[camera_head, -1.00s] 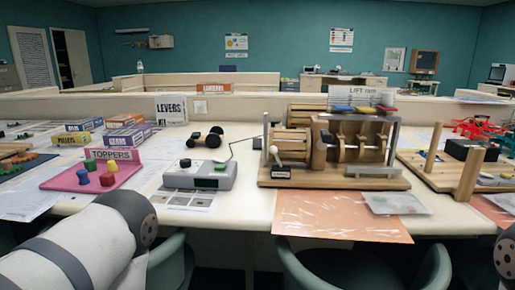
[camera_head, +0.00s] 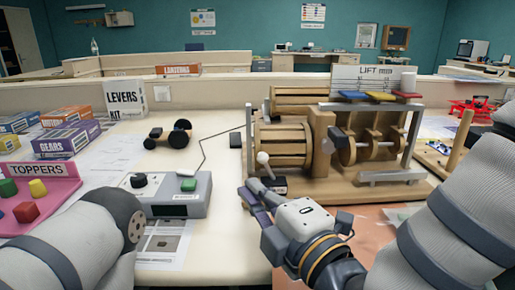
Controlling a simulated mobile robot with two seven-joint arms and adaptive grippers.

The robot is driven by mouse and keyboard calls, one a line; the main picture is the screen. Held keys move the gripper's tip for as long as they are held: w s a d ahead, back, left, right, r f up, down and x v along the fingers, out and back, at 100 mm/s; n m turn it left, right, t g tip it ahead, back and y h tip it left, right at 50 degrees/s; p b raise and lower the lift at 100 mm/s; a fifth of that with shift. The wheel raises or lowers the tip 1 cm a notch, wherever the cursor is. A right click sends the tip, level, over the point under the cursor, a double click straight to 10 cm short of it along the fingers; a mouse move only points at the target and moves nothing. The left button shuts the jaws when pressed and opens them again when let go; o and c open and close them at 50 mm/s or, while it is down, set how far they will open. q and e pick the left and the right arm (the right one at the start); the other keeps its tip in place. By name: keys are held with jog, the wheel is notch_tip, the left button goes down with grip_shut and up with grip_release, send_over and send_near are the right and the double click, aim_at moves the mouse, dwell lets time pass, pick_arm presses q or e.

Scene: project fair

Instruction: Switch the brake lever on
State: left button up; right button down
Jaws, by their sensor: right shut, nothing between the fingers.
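The brake lever (camera_head: 264,165) is a short rod with a white ball knob at the front left of the wooden lift model (camera_head: 400,190). It stands close to upright, leaning slightly left. A small dark label block at its foot is partly hidden by my right gripper (camera_head: 250,190). That gripper is shut and empty, its fingers just below and left of the knob; I cannot tell whether they touch the lever. My left arm comes in at the lower left, but its gripper is out of the picture.
A grey control box (camera_head: 165,197) with a black knob and a green button stands left of my right gripper, close by. A small wheeled cart (camera_head: 170,134) is behind it. A pink toppers tray (camera_head: 45,195) and several kit boxes stand at the left.

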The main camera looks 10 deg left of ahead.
aim_at(267, 167)
jog(key=w+a, duration=0.1)
jog(key=w, duration=0.1)
jog(key=w+a, duration=0.1)
jog(key=w, duration=0.2)
jog(key=w+a+b, duration=0.1)
jog(key=w, duration=0.1)
jog(key=shift+w+r, duration=0.4)
jog(key=shift+w+d, duration=0.1)
jog(key=shift+d, duration=0.1)
pick_arm(q)
jog(key=shift+s+f+g, duration=0.15)
jog(key=shift+s+f, duration=0.25)
jog(key=shift+s, duration=0.25)
jog(key=shift+s+f+g, duration=0.15)
jog(key=shift+s+f, duration=0.2)
jog(key=shift+s, duration=0.25)
jog(key=shift+s, duration=0.1)
